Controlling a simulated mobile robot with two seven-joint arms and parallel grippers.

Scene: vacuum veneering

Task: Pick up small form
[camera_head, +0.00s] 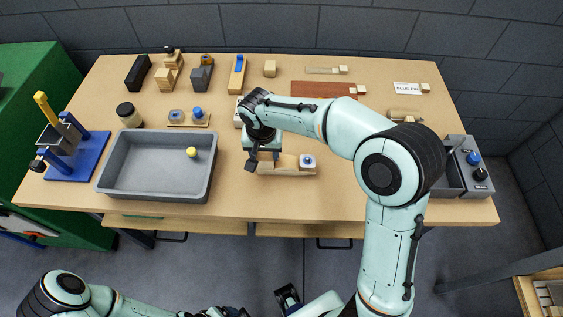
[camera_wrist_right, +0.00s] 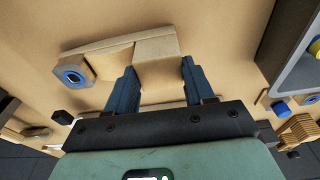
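A light wooden form (camera_head: 283,169) lies on the table in front of my right arm, a long piece with a raised block at its left and a grey, blue-ringed fitting (camera_head: 307,161) at its right. In the right wrist view the raised block (camera_wrist_right: 158,63) stands between the two dark blue fingers of my right gripper (camera_wrist_right: 159,73). The fingers are apart, one on each side of it; I cannot make out firm contact. In the head view the right gripper (camera_head: 262,158) hides part of the form. My left arm is at the bottom edge, its gripper not clearly made out.
A grey tray (camera_head: 112,177) with a small yellow piece stands at left, beside a blue clamp stand (camera_head: 73,168). Wooden and dark blocks line the back edge. A reddish-brown strip (camera_head: 318,90) lies behind the arm. A grey box (camera_head: 472,180) with knobs stands at right.

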